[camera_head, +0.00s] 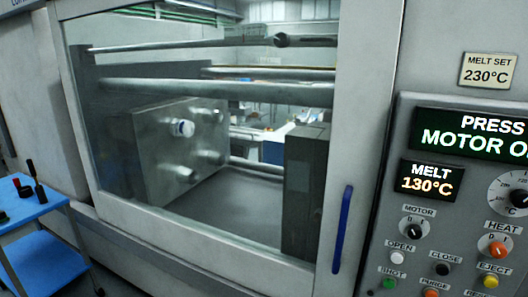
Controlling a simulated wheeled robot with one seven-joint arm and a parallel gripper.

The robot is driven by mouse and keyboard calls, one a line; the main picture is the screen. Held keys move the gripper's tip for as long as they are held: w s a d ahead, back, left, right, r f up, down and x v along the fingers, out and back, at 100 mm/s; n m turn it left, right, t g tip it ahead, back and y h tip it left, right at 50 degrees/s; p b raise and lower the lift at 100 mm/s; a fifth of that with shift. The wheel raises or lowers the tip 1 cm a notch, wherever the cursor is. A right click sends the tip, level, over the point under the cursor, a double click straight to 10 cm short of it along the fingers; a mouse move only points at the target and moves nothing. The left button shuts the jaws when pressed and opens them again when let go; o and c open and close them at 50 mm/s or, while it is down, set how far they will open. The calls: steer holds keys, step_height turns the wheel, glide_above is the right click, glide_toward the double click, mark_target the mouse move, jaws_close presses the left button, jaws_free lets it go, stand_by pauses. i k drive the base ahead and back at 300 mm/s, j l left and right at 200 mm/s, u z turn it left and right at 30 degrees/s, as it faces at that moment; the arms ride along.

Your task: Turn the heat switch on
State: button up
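The heat switch (497,249) is an orange rotary knob on the control panel at the lower right of the head view. The word HEAT stands above it, with small position marks over the knob. A pale pointer shows on the knob, but it is too small to tell its exact setting. My gripper is not in view. Nothing covers the switch.
Around it are the black motor knob (414,229), a yellow eject button (491,282), a white open button (395,258) and a temperature dial (512,194). The melt display (430,181) reads 130°C. A blue door handle (342,229) and a blue cart (32,207) stand left.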

mark_target(497, 250)
steer(key=z, duration=0.35)
steer(key=l+z, duration=0.15)
steer(key=z, duration=0.15)
steer(key=k+l+z, duration=0.1)
steer(key=z, duration=0.25)
